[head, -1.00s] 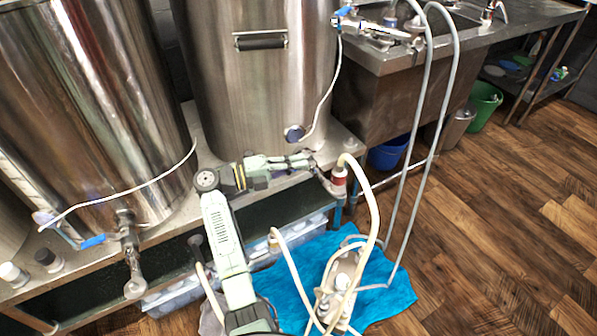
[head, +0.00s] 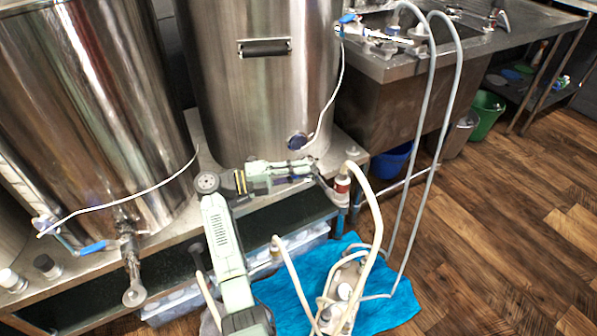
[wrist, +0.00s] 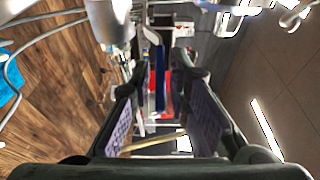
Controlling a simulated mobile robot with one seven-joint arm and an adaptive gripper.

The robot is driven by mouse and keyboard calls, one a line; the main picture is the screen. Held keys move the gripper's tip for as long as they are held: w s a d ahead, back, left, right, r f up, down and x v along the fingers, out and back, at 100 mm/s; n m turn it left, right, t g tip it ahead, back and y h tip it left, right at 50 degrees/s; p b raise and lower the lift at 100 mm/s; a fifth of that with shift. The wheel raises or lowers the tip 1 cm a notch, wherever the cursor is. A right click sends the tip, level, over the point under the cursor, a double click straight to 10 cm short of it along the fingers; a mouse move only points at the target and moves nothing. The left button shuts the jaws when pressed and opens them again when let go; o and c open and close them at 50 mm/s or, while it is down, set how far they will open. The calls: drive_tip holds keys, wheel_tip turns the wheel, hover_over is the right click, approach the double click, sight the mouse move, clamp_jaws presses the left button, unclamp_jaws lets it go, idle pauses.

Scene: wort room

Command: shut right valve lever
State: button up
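My gripper (head: 312,169) is at the base of the right steel kettle (head: 255,95), by the valve there. In the wrist view my gripper (wrist: 164,80) is open, with its two padded fingers well apart. The blue valve lever (wrist: 160,78) shows edge-on in the gap between the fingertips. I cannot tell whether either finger touches it. In the head view the arm and gripper hide most of this lever and valve. A red and white hose fitting (head: 342,187) sits just right of the gripper.
The left kettle (head: 90,110) has its own valve with a blue lever (head: 93,247). A pale hose (head: 377,215) runs from the fitting down to a pump (head: 345,285) on a blue cloth (head: 398,305). Grey hoses (head: 420,120) hang by the sink (head: 375,100).

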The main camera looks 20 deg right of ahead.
drive_tip(key=a, duration=0.7)
drive_tip(key=shift+w+a, duration=0.15)
drive_tip(key=shift+a, duration=0.1)
drive_tip(key=shift+c, duration=0.6)
